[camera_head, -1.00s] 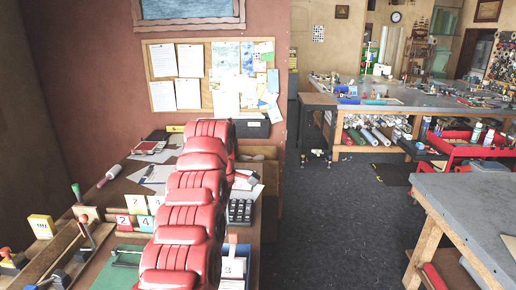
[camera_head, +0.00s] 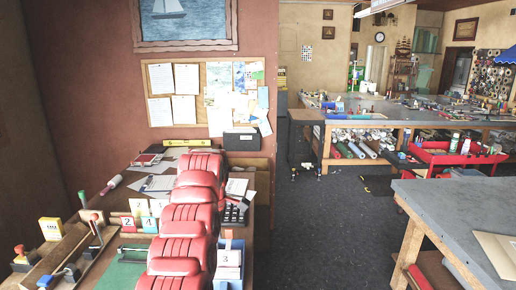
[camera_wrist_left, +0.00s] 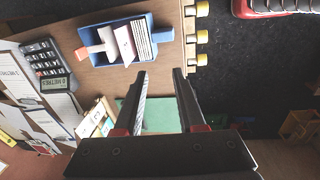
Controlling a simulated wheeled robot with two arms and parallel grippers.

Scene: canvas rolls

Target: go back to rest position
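My left arm (camera_head: 183,225) shows as a chain of red padded segments rising from the bottom of the head view over the wooden worktable (camera_head: 105,205). Its gripper is hidden at the far end in that view. In the left wrist view my left gripper (camera_wrist_left: 160,76) has its two dark fingers apart, with nothing between them. A blue card box (camera_wrist_left: 152,28) stands on the table beyond the fingertips, apart from them; it also shows right of the arm in the head view (camera_head: 229,262). My right gripper is not in view.
A calculator (camera_wrist_left: 43,60) lies near the blue box. Number cards (camera_head: 138,211), stamps (camera_head: 96,227) and a green mat (camera_head: 122,270) are left of my arm. A grey-topped bench (camera_head: 450,205) stands at the right. Dark floor (camera_head: 325,230) is clear between the tables.

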